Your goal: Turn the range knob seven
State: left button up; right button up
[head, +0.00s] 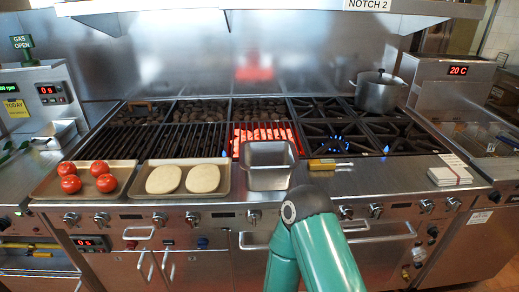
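A row of range knobs runs along the steel front panel below the counter. On the left are a knob (102,218), another (159,218) and a third (193,218). A knob (253,216) sits left of my green arm. To its right are a knob (345,211), one beside it (376,210), and others farther right (427,206) (452,203). I cannot read any numbers, so I cannot tell which is knob seven. My green arm rises from the bottom and its dark joint covers part of the panel. Neither gripper is visible.
A tray of tomatoes (37,188), a tray of pale patties (141,186), a steel pan (270,183) and a yellow-handled tool (322,163) lie on the counter. One grill section (264,135) glows red. Blue flames show at burners. A pot (378,94) stands at back right.

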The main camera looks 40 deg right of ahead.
aim_at(347, 213)
jog(key=u, duration=1.55)
jog(key=i, duration=0.1)
jog(key=z, duration=2.7)
